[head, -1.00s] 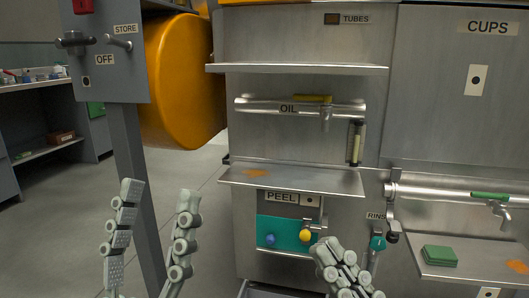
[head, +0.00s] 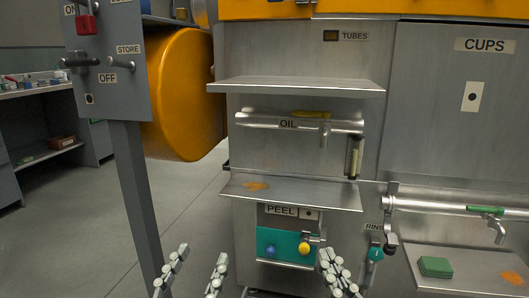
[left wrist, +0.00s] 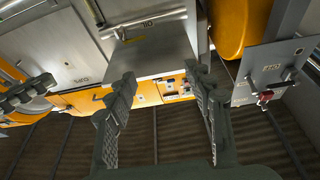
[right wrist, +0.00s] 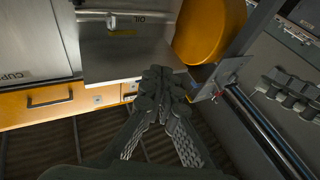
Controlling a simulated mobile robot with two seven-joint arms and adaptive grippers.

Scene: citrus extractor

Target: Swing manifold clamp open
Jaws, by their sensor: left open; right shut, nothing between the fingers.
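A silver manifold pipe (head: 450,206) runs along the right panel below the CUPS label. A grey upright bracket, perhaps the clamp (head: 391,204), crosses its left end, with a dark knob (head: 391,240) low on it. I cannot tell if it is latched. A second silver pipe (head: 265,120) is marked OIL. My left gripper (head: 202,250) is open and empty at the lower left, short of the machine; its spread fingers show in the left wrist view (left wrist: 160,80). My right gripper (head: 328,250) is shut and empty, in front of the teal PEEL panel; its fingers meet in the right wrist view (right wrist: 160,72).
A metal shelf (head: 300,88) and a lower shelf (head: 325,194) jut out above and below the OIL pipe. A switch box (head: 110,50) on a post and an orange drum (head: 185,90) stand left. A green block (head: 435,266) lies on the right shelf (head: 465,284).

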